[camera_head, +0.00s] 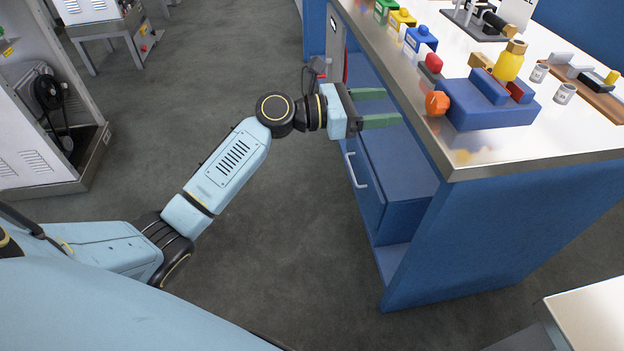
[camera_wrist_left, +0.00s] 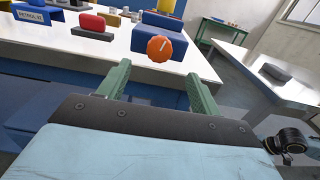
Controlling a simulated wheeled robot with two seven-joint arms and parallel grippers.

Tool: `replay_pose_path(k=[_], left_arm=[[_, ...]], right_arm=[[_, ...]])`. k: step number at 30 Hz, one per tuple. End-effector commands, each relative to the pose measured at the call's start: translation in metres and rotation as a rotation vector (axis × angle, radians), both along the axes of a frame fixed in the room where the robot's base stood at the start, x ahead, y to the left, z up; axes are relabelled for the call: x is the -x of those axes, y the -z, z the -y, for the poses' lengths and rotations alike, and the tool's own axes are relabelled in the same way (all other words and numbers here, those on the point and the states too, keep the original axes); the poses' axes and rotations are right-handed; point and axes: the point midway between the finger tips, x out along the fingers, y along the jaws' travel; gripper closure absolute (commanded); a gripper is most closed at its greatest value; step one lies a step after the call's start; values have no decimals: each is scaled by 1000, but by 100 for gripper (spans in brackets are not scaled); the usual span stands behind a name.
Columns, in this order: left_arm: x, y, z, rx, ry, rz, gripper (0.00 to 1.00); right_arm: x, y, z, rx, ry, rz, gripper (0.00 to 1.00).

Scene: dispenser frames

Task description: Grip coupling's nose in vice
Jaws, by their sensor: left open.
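The blue vice (camera_head: 490,113) stands on the bench top near the front edge, with a round orange knob (camera_head: 437,103) at its near-left end. A yellow bottle-shaped piece with a brass-coloured top (camera_head: 508,62), perhaps the coupling, stands upright at the vice's jaws; whether it is gripped I cannot tell. My left gripper (camera_head: 394,106) is open and empty beside the bench's front edge, its green fingers pointing toward the bench. In the left wrist view the orange knob (camera_wrist_left: 160,47) shows beyond and between the open fingers, apart from them, with the blue vice behind. My right gripper is not in view.
A red-and-black block (camera_head: 431,65) lies left of the vice, with green, yellow and blue containers (camera_head: 420,39) farther back. Small grey-white cans (camera_head: 564,93) and a wooden board (camera_head: 597,100) are to the right. The bench's metal edge (camera_head: 440,150) is close to my gripper.

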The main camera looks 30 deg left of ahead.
Motion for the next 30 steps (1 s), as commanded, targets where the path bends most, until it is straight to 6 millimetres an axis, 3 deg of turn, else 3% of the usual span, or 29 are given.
replay_pose_path(k=[5, 18, 30], left_arm=[[22, -1, -30, -3, -1, -1, 36], [28, 5, -37, -269, 1, 365, 36], [-20, 4, 28, -271, 2, 378, 36]], right_arm=[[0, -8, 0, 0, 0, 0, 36], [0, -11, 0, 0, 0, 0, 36], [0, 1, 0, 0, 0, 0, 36]])
